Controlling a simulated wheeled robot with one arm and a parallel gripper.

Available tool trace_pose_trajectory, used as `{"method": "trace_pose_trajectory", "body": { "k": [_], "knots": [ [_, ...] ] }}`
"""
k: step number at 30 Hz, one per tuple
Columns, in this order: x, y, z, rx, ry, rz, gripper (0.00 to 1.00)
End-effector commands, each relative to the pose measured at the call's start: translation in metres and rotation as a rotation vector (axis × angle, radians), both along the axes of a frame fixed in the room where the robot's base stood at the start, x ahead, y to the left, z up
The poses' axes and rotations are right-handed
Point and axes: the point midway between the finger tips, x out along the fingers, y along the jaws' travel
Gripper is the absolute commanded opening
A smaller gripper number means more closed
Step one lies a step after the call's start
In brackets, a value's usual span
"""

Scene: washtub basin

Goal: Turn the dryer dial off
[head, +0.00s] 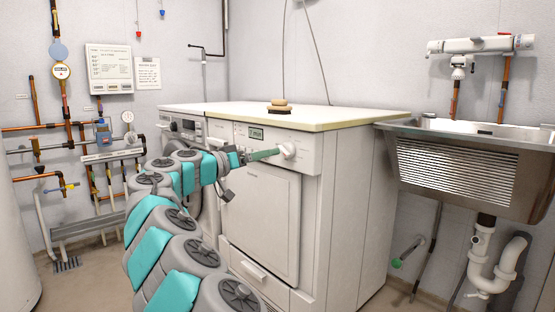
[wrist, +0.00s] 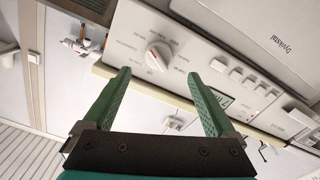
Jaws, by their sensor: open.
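The dryer (head: 260,215) is a white front-loading machine under a pale worktop. Its dial (head: 288,151) is a round white knob at the right end of the control panel. In the wrist view the dial (wrist: 158,55) shows a reddish mark on its face, with printed labels around it too small to read. My gripper (head: 276,153) has green fingers and is at the panel, just left of the dial in the head view. In the wrist view my gripper (wrist: 158,73) is open and empty, with the dial between and beyond the fingertips. I cannot tell whether a finger touches it.
A second machine (head: 185,126) stands left of the dryer. The worktop (head: 330,120) overhangs the panel and carries a small brush-like item (head: 280,105). A metal sink (head: 470,170) is on the right. Pipes and gauges line the left wall.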

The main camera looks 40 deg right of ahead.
Motion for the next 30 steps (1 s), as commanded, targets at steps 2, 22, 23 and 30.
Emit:
{"method": "trace_pose_trajectory", "body": {
  "k": [2, 22, 23, 30],
  "knots": [
    [0.000, -0.011, 0.000, 0.001, -0.001, -0.003, 0.91],
    [0.004, -0.072, 0.001, 0.000, 0.002, -0.001, 0.91],
    [0.004, -0.072, 0.001, 0.000, 0.002, -0.001, 0.91],
    [0.004, -0.072, 0.001, 0.001, 0.002, -0.003, 0.74]
  ]
}}
